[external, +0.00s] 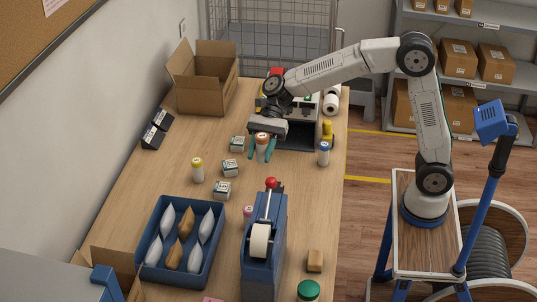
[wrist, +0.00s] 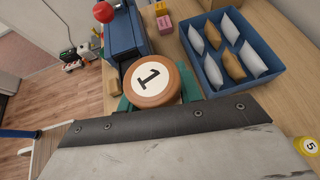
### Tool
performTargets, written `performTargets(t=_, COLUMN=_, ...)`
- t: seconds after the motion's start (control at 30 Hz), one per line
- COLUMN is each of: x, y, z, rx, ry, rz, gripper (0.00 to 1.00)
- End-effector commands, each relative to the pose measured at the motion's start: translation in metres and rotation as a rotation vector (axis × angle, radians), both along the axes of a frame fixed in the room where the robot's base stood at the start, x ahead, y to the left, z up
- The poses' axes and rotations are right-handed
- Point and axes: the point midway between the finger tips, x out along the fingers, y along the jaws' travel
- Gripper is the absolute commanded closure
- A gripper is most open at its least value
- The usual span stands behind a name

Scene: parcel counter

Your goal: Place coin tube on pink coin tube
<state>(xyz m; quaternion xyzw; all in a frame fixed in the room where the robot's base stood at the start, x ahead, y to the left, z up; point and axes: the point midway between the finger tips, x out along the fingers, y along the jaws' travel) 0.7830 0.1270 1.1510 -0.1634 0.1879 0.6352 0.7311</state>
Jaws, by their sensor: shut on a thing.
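My gripper (external: 262,154) is shut on a coin tube (external: 262,140) with an orange-brown cap. A pink coin tube (external: 248,212) stands left of the blue tape dispenser, nearer the external camera than my gripper and partly covered by the dispenser. I cannot make it out in the wrist view.
The tape dispenser (external: 264,262) with a red knob stands tall near the pink tube. A blue tray (external: 151,232) of pouches lies left.

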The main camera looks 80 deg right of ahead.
Motion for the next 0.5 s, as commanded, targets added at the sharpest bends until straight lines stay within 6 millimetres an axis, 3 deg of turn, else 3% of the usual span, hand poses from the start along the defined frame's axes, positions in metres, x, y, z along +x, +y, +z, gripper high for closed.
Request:
performTargets(t=0.1, x=0.017, y=0.037, z=0.024, rx=0.002, ry=-0.003, rz=0.045, gripper=0.92)
performTargets(t=0.3, x=0.027, y=0.067, z=0.043, rx=0.004, ry=0.0, rz=0.076, gripper=0.92)
performTargets(t=0.37, x=0.028, y=0.07, z=0.04, rx=0.003, ry=0.002, rz=0.079, gripper=0.92)
performTargets(t=0.5, x=0.028, y=0.07, z=0.012, rx=0.003, ry=0.006, rz=0.079, gripper=0.92)
